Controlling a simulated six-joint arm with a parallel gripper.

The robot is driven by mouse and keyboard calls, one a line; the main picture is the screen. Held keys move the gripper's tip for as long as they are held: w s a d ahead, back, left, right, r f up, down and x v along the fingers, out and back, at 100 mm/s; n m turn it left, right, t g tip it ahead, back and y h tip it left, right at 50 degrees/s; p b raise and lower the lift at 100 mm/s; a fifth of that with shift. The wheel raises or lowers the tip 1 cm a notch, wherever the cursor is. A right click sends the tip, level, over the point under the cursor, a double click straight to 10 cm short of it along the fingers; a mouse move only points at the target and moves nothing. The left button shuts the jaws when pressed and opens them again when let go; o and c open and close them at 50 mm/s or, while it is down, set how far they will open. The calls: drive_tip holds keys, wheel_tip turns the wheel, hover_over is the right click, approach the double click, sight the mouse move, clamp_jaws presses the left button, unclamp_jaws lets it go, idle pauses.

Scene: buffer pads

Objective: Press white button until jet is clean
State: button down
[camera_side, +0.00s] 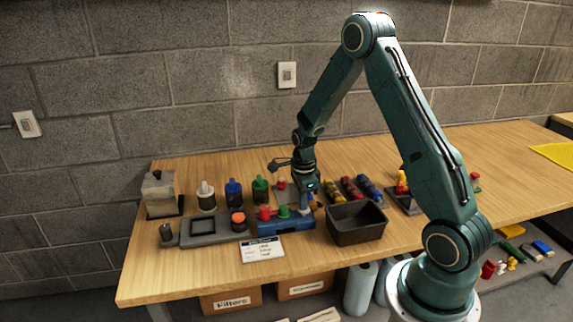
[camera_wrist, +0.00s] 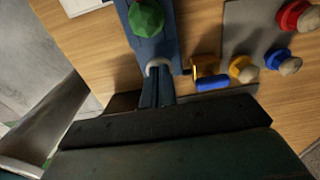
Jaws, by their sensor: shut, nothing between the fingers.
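A blue button box (camera_side: 284,228) stands near the front of the table, with a red button (camera_side: 265,213) and a green button (camera_side: 284,211) on top. The green button also shows in the wrist view (camera_wrist: 147,17). In that view a white, rounded button (camera_wrist: 158,64) sits on the blue box, partly covered by my fingertips. My gripper (camera_side: 309,208) is shut and empty, pointing down over the right end of the box. Its fingertips (camera_wrist: 158,72) are at the white button; I cannot tell if they touch it. I cannot make out the jet.
A dark open bin (camera_side: 357,238) stands close right of the box. White (camera_side: 206,196), blue (camera_side: 234,195) and green (camera_side: 260,190) bottles stand behind left. A grey tray (camera_side: 203,239) and a printed card (camera_side: 262,249) lie left and in front. Coloured parts stand behind the bin.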

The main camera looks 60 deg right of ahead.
wheel_tip(320, 180, up, 13)
idle(0.6)
drive_tip(key=shift+w, duration=0.1)
idle(0.3)
drive_tip(key=shift+a, duration=0.1)
drive_tip(key=s+a+r+n+t, duration=0.3)
drive_tip(key=s+a+r+n, duration=0.5)
drive_tip(key=a+r+n, duration=0.4)
drive_tip(key=s+a+r+n+t, duration=0.2)
drive_tip(key=s+a+n, duration=0.4)
drive_tip(key=s+n, duration=0.6)
drive_tip(key=shift+r+n+t, duration=0.15)
drive_tip(key=shift+n+t, duration=0.25)
drive_tip(key=shift+n, duration=1.1)
drive_tip(key=shift+a, duration=0.1)
